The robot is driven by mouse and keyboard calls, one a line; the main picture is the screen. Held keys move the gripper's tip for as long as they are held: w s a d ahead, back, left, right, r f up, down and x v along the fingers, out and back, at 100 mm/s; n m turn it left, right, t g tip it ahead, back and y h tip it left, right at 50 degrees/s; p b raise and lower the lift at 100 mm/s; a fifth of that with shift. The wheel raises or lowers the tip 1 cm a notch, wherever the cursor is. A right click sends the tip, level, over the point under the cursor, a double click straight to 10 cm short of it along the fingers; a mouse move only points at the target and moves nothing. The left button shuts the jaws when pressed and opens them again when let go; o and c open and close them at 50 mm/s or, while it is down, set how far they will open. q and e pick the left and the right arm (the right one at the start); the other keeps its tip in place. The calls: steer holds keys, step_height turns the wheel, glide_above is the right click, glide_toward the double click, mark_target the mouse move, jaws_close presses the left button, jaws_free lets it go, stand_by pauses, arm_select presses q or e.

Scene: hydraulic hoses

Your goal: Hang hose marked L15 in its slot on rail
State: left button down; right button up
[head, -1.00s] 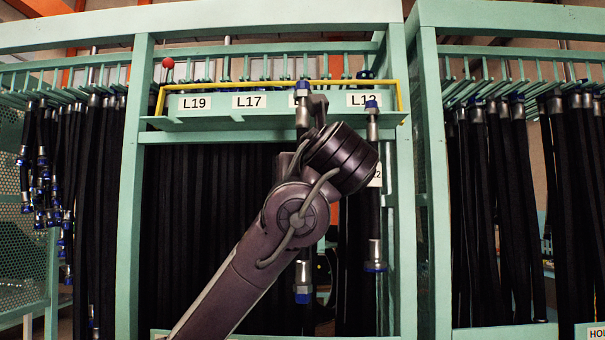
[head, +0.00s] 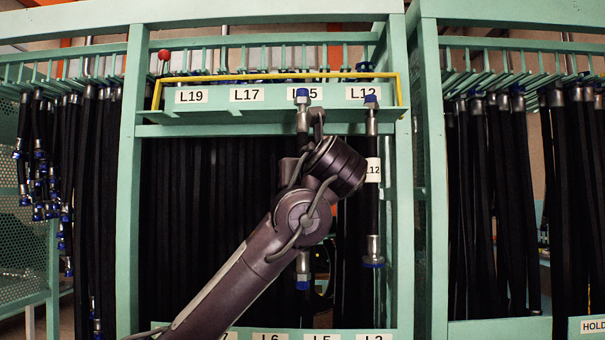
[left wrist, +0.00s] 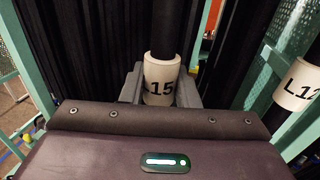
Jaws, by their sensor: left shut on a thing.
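The hose marked L15 is a black hose with metal ends and blue caps. In the head view its upper fitting (head: 303,119) stands in front of the rail (head: 225,117), partly covering the L15 label (head: 314,93). Its lower end (head: 302,273) hangs free, and my arm hides its middle. In the left wrist view its white L15 tag (left wrist: 160,76) sits between the fingers of my left gripper (left wrist: 160,90), which is shut on the hose. The hose looks about upright. I cannot tell whether the fitting is seated in the slot. My right gripper is not in view.
The L12 hose (head: 372,200) hangs close to the right, also in the left wrist view (left wrist: 297,85). A yellow bar (head: 215,78) runs above the labels. A green post (head: 405,230) stands at right. Many black hoses hang behind. The L19 and L17 places look empty.

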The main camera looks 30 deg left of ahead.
arm_select(q)
steer(key=w+a, duration=0.1)
steer(key=w+p, duration=0.1)
steer(key=shift+w+a+f, duration=0.15)
steer(key=shift+w+a, duration=0.25)
stand_by(0.3)
stand_by(0.4)
steer(key=c, duration=1)
jaws_free()
steer(key=shift+c, duration=0.2)
steer(key=shift+f, duration=0.1)
steer(key=b+v, duration=0.3)
steer(key=v, duration=0.5)
steer(key=shift+w, duration=0.15)
